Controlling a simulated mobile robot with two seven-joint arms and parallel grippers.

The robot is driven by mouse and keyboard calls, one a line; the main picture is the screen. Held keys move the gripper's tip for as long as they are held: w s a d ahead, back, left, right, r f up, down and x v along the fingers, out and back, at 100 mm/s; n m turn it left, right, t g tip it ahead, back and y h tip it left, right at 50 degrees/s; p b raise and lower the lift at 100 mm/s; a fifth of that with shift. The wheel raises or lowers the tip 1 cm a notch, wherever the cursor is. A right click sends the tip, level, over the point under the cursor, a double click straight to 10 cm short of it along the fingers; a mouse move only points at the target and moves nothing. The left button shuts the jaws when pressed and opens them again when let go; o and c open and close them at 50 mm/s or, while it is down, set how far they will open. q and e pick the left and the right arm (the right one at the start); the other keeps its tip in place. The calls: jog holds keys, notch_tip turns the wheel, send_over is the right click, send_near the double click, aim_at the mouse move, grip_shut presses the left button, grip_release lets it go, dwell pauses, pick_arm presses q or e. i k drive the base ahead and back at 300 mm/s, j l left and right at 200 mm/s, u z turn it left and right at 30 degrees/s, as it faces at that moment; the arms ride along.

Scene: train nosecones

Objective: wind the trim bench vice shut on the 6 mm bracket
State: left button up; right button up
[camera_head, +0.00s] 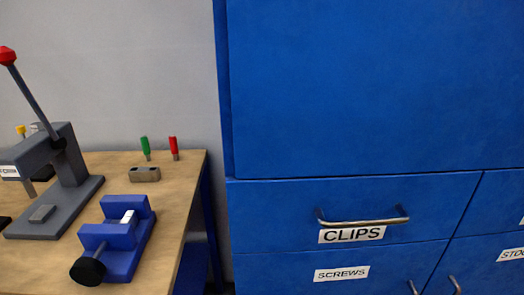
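The blue bench vice (119,241) stands on the wooden bench near its right edge. Its two jaws are apart, with a gap between them. A round black knob (88,271) is on its near end. A small white piece (128,217) shows at the far jaw; it may be the bracket, but I cannot tell whether either jaw touches it. Neither of my grippers is in view.
A grey lever press (68,195) with a red-tipped handle stands left of the vice. Behind it a grey block (145,174) and green (145,147) and red (173,146) handled tools are on the bench (182,185). A blue cabinet (360,85) with labelled drawers fills the right.

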aim_at(90, 271)
jog(key=u, duration=1.35)
